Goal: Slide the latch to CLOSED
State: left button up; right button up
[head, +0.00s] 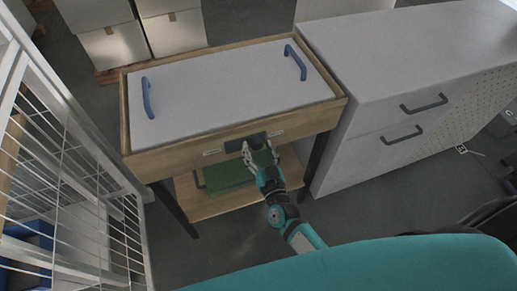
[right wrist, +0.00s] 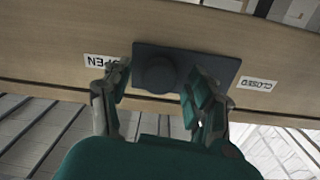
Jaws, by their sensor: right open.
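The latch is a dark plate (head: 243,141) with a round knob on the wooden front edge of the workbench (head: 185,157). In the right wrist view, the knob (right wrist: 159,75) sits at the left part of the plate (right wrist: 188,56), on the side of the OPEN label (right wrist: 100,62). The CLOSED label (right wrist: 258,83) is to the right of the plate. My right gripper (head: 258,149) is open at the latch, one finger on each side of the knob. I cannot tell whether either finger touches it. My left gripper is not in view.
A grey lid with two blue handles (head: 147,97) covers the bench top. A green item (head: 228,174) lies on the shelf below. A grey drawer cabinet (head: 385,120) stands close on the right. A white wire rack (head: 75,190) is on the left.

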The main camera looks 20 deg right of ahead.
grip_shut()
